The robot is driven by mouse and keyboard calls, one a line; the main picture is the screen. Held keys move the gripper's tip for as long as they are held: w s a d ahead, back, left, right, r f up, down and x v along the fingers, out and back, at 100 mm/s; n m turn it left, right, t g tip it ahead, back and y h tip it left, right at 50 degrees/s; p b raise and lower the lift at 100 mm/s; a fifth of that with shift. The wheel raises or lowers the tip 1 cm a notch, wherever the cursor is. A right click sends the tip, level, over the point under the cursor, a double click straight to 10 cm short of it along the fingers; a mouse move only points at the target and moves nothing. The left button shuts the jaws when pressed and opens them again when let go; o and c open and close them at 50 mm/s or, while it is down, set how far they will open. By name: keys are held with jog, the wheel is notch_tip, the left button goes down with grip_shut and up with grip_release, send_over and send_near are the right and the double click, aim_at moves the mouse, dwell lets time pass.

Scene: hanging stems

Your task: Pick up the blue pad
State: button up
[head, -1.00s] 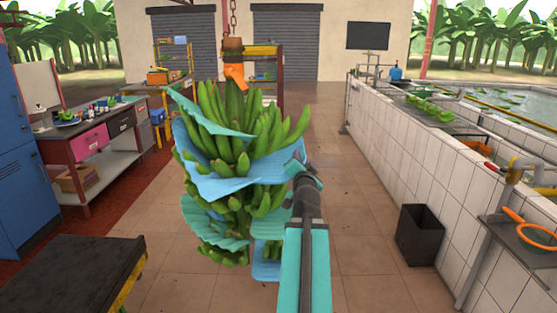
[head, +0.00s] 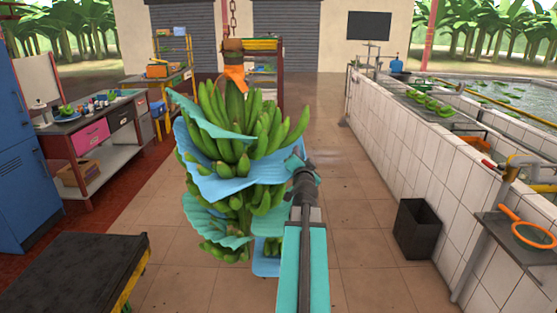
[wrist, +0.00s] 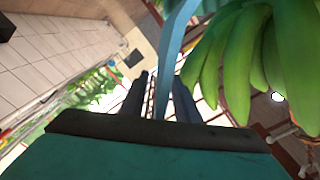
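A hanging bunch of green bananas (head: 240,110) has several blue and teal pads between its layers. The blue pad (head: 235,183) sticks out around the middle of the bunch. My gripper (head: 295,160) is at that pad's right edge in the head view, where its fingers are mostly hidden. In the wrist view, my gripper (wrist: 162,98) has its two dark fingers apart. The blue pad (wrist: 174,45) shows edge-on as a thin strip running down between them. A gap shows between the left finger and the pad; contact on the right is unclear.
Bananas (wrist: 235,60) hang close on the right of the fingers in the wrist view. Another blue pad (head: 267,258) hangs lower. A black bin (head: 417,228) and tiled basin wall (head: 400,150) stand right, a dark table (head: 75,270) front left. The floor between is clear.

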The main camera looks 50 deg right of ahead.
jog(key=shift+w+d, duration=0.1)
jog(key=shift+d, duration=0.05)
jog(key=shift+c, duration=0.2)
dwell(0.3)
grip_shut()
